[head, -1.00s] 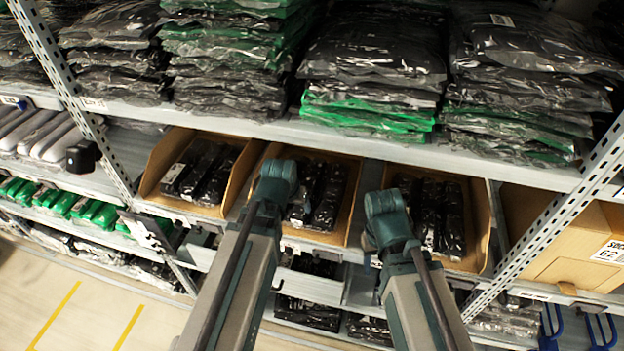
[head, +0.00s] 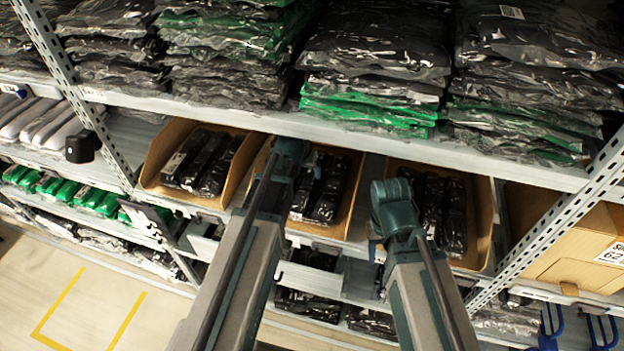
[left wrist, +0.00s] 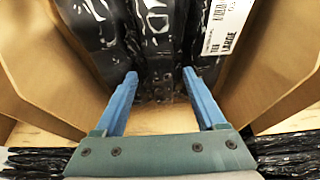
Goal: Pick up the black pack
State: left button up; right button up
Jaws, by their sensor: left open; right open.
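Black packs in clear film lie side by side in a cardboard bin. In the left wrist view one black pack (left wrist: 158,45) is in the middle, with others on both sides; the right one has a white "LARGE" label. My left gripper (left wrist: 160,82) is open, its two blue fingers apart at the near end of the middle pack, with nothing visibly gripped.
The left bin (head: 157,172) and right bin (head: 478,225) also hold black packs. A shelf edge (head: 330,130) with stacked black and green packs runs just above the bins. Perforated uprights (head: 545,235) stand at either side. A closed carton (head: 575,240) is at the right.

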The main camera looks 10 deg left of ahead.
aim_at(310, 176)
pick_arm(q)
jog(key=shift+w, duration=0.2)
jog(key=b+x, duration=0.4)
jog(key=x, duration=0.1)
jog(key=shift+w+f+b, duration=0.1)
jog(key=shift+w+b, duration=0.3)
jog(key=shift+w, duration=0.1)
grip_shut()
